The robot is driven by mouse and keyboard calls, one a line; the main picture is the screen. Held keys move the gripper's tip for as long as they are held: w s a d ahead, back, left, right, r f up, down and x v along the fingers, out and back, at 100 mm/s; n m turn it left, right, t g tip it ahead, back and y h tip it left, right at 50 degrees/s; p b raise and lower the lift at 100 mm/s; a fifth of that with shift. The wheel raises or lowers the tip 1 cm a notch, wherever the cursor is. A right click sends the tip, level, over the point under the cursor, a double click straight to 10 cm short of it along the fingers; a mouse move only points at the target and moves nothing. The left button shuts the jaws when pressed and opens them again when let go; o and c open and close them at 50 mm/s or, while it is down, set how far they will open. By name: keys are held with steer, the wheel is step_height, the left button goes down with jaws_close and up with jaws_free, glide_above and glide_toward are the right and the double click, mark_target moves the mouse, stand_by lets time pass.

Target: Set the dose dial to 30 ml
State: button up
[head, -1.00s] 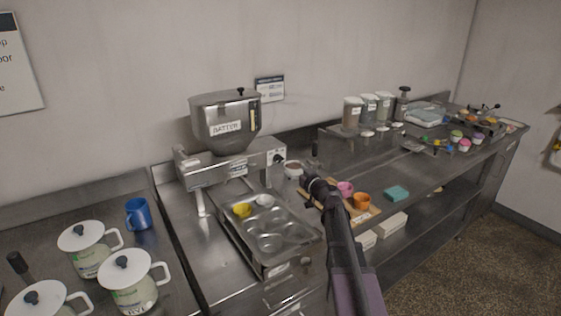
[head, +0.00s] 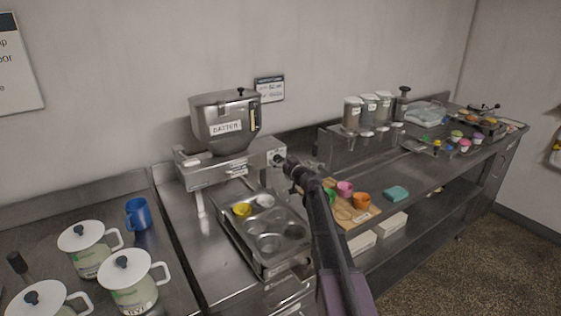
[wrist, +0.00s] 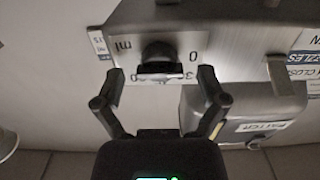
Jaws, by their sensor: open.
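The dose dial (wrist: 159,57) is a dark round knob on a pale scale plate (wrist: 188,45) marked "ml" and "0"; other marks are partly hidden by the knob. It sits on the right end of the steel batter depositor (head: 222,172). In the wrist view my gripper (wrist: 162,78) is open, with one finger on each side of the dial and a gap to it. I cannot tell which value the dial points to. In the head view my gripper (head: 286,163) is at the depositor's right end and hides most of the dial.
The batter hopper (head: 225,122) stands on top of the depositor. A muffin tray (head: 265,228) with a yellow and a white cup lies below it. A board with coloured cups (head: 361,200) is to the right. Lidded white jugs (head: 131,282) and a blue mug (head: 138,213) stand at left.

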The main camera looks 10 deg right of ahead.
steer(key=c, duration=1.2)
steer(key=shift+o, duration=0.2)
steer(key=shift+m, duration=0.4)
steer(key=m, duration=0.8)
steer(key=shift+d, duration=0.1)
steer(key=shift+w, duration=0.1)
